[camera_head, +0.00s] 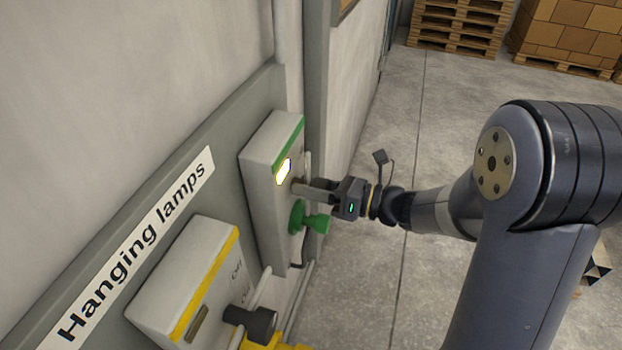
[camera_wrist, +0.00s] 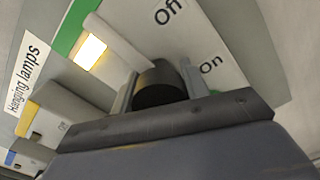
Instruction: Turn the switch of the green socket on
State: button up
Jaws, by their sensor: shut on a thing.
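The green socket (camera_head: 258,165) is a pale box with a green stripe along its top, mounted on the grey wall panel. Its window lamp (camera_head: 283,171) is lit, and it also glows in the wrist view (camera_wrist: 90,51). My gripper (camera_head: 306,188) is at the front of this box. In the wrist view its fingers are shut on the dark round switch (camera_wrist: 158,82), one on each side. The labels "Off" (camera_wrist: 168,12) and "On" (camera_wrist: 211,65) show beside the switch. Most of the switch is hidden in the head view; its exact angle is unclear.
A green plug (camera_head: 315,222) sticks out just below my gripper. A yellow-striped socket (camera_head: 175,275) with a dark switch (camera_head: 250,322) is at lower left, beside the "Hanging lamps" sign (camera_head: 135,245).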

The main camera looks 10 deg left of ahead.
dwell(0.4)
jog(key=o, duration=1.4)
jog(key=d+b, duration=0.2)
jog(key=d, duration=0.8)
jog(key=shift+s+d, duration=0.4)
jog(key=a, duration=0.3)
jog(key=a+p, duration=0.1)
jog(key=a, duration=0.3)
jog(key=a+p, duration=0.1)
jog(key=a, duration=0.3)
jog(key=shift+w, duration=0.4)
jog(key=shift+d, duration=0.1)
